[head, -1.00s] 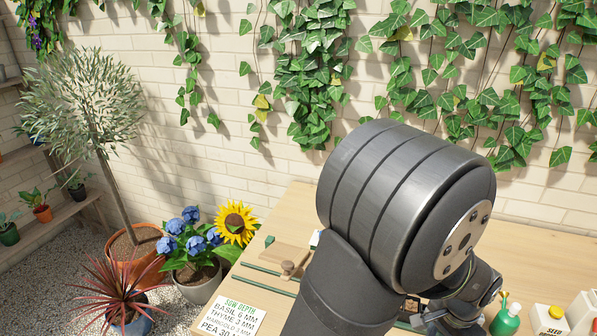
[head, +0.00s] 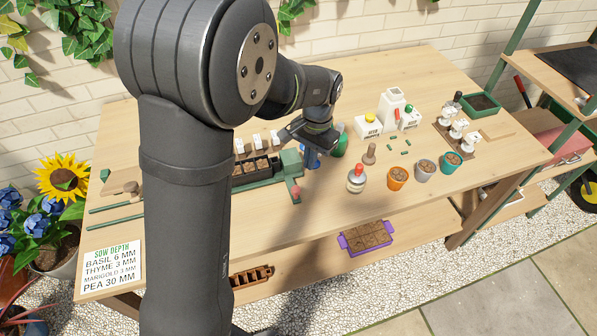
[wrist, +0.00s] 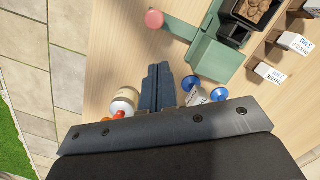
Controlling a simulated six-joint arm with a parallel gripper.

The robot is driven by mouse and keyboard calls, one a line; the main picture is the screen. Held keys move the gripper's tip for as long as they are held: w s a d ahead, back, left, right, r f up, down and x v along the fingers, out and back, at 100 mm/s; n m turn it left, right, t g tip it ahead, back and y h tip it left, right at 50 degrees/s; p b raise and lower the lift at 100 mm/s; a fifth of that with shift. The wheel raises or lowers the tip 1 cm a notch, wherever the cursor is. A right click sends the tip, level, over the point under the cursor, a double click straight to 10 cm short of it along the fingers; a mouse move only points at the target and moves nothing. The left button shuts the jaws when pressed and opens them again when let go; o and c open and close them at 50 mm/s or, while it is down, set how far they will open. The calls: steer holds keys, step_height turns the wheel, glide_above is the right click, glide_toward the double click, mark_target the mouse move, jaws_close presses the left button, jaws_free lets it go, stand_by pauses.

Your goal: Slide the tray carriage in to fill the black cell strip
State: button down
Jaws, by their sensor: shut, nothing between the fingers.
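The black cell strip (head: 256,168) stands mid-bench, its cells holding brown soil and white labels behind it. It also shows at the top right of the wrist view (wrist: 231,33). A green block (head: 291,164) adjoins the strip's right end, with a red-knobbed green bar (head: 295,189) in front. At the left, a wooden piece with a round knob (head: 131,187) lies by green rails (head: 115,207); I cannot tell which part is the tray carriage. My arm hides the middle between them. My gripper (wrist: 158,70) is shut and empty, right of the green block and above the bench.
Blue-ended objects (wrist: 219,94) and a white bottle (wrist: 125,101) are close to my fingers. Pots (head: 397,178), a wooden dibber (head: 369,153) and white containers (head: 391,105) stand to the right. A sowing card (head: 112,267) lies front left. The bench's right front is mostly clear.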

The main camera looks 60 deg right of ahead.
steer(key=s+d+r+m+y, duration=0.2)
steer(key=d+r, duration=0.2)
steer(key=d, duration=0.1)
steer(key=shift+t, duration=0.4)
steer(key=x, duration=1)
steer(key=shift+a+f, duration=0.15)
steer(key=shift+a, duration=0.05)
steer(key=shift+w+a, duration=0.15)
steer(key=shift+a, duration=0.35)
steer(key=shift+w+a, duration=0.15)
steer(key=shift+a, duration=0.4)
steer(key=shift+w+a, duration=0.2)
steer(key=shift+a, duration=0.45)
steer(key=shift+w+a, duration=0.1)
steer(key=w+a, duration=1.6)
steer(key=shift+w+a, duration=0.1)
